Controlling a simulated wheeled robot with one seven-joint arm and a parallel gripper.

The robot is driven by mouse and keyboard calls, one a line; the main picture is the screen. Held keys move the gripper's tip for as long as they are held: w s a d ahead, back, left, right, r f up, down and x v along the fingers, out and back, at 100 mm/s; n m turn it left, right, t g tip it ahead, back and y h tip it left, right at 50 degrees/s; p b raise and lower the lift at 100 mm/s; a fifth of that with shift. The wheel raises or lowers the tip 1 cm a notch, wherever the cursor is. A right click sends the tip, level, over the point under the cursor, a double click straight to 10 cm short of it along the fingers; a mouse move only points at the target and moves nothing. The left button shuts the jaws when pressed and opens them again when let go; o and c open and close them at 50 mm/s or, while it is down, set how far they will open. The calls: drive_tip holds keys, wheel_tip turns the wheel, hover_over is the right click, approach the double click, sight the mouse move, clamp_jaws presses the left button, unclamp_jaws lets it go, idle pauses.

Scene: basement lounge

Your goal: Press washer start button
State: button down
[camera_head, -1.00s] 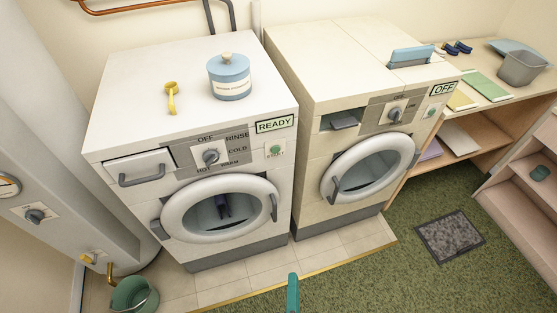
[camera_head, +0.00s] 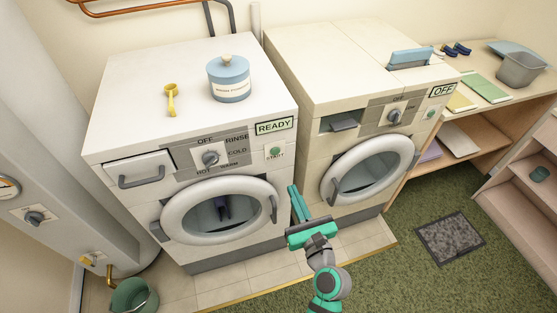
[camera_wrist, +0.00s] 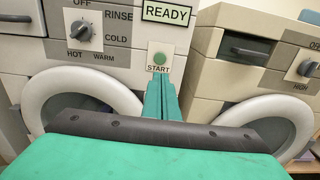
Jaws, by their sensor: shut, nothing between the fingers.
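The washer (camera_head: 130,75) is the left white machine, with a sign (camera_head: 274,126) reading READY and a round door (camera_head: 222,209). Its green start button (camera_head: 275,151) sits on a small plate marked START under the sign. In the wrist view the start button (camera_wrist: 160,58) shows just above my fingertips. My gripper (camera_head: 294,190) is green, its fingers together and empty, in front of the gap between the two machines and lower than the button in the head view. In the wrist view my gripper (camera_wrist: 161,82) points up toward the button; I cannot tell the remaining distance or any contact.
The second machine (camera_head: 330,60) with an OFF sign (camera_head: 442,90) stands close at the right. A blue canister (camera_head: 229,79) and yellow scoop (camera_head: 171,100) are on the washer's top. The washer's dial (camera_head: 210,157) is left of the button. A green bucket (camera_head: 134,297) stands at lower left.

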drive_tip(key=shift+w, duration=0.1)
approach(275, 152)
drive_tip(key=x, duration=0.4)
drive_tip(key=shift+w+a+f, duration=0.1)
drive_tip(key=shift+w+a, duration=0.05)
drive_tip(key=shift+w, duration=0.95)
drive_tip(key=shift+a, duration=0.15)
